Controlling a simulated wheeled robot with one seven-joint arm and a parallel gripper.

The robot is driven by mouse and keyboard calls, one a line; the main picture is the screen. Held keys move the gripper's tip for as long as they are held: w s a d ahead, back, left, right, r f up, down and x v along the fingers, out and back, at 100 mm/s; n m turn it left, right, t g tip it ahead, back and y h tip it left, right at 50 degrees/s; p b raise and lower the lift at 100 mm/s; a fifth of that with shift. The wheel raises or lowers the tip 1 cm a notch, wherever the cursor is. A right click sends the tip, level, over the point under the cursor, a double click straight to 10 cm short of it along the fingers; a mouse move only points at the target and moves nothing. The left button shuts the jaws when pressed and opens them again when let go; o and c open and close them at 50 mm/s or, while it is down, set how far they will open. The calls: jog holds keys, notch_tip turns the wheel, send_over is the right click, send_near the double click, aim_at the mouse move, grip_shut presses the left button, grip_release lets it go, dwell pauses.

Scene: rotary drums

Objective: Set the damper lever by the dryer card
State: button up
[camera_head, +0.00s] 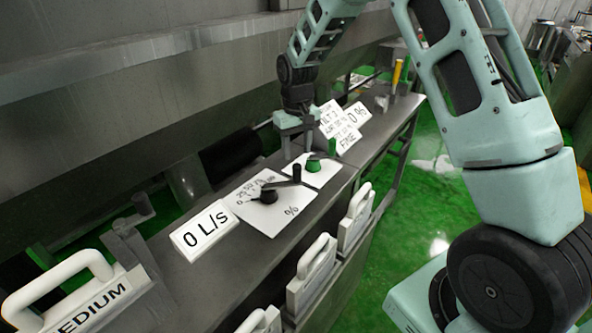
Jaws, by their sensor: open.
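A dark lever (268,195) with an upright handle sits on a white plate (255,216) marked with a scale from 0 and "%". Its arm points toward the upper right, away from the 0 mark. Behind it, a green lever (313,164) with an upright green handle sits on a second white plate. No label shows which is the damper lever. A white card (345,136) behind them reads "TILT 3" and "FINE"; its middle lines are too small to read surely. My gripper (297,148) points down, open, just left of the green lever; contact with it cannot be told.
White displays read "0 L/s" (205,230) and "0 %" (357,114). White-handled boxes (312,270) hang along the bench's front; one at lower left reads "MEDIUM" (92,303). A yellow-handled lever (396,75) stands farther back. A grey metal wall backs the bench.

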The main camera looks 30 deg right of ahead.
aim_at(297, 164)
notch_tip(297, 164, down, 8)
jog(key=shift+f+p, duration=0.2)
jog(key=shift+p, duration=0.3)
grip_shut()
